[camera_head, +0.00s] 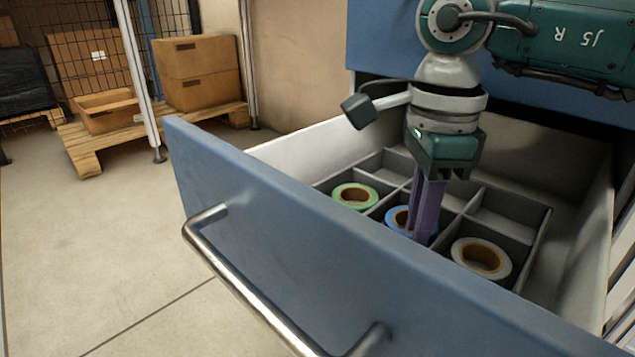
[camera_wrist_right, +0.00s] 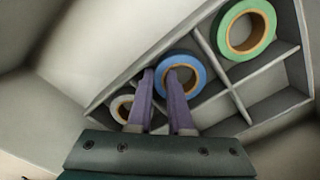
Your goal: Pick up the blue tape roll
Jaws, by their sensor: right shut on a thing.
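The blue tape roll (camera_head: 397,219) lies in the middle front compartment of a grey divider in the open drawer. It also shows in the right wrist view (camera_wrist_right: 195,67). My right gripper (camera_head: 424,232) points down into that compartment. In the right wrist view its purple fingers (camera_wrist_right: 160,75) are shut on the roll's ring, one finger over the core hole and the other at the outer side. The fingers hide part of the roll. My left gripper is in neither view.
A green tape roll (camera_head: 354,197) and a white tape roll (camera_head: 481,260) lie in the compartments on either side. The drawer's blue front (camera_head: 290,240) with its metal handle stands nearest. Thin divider walls (camera_head: 458,198) surround the gripper. The back compartments look empty.

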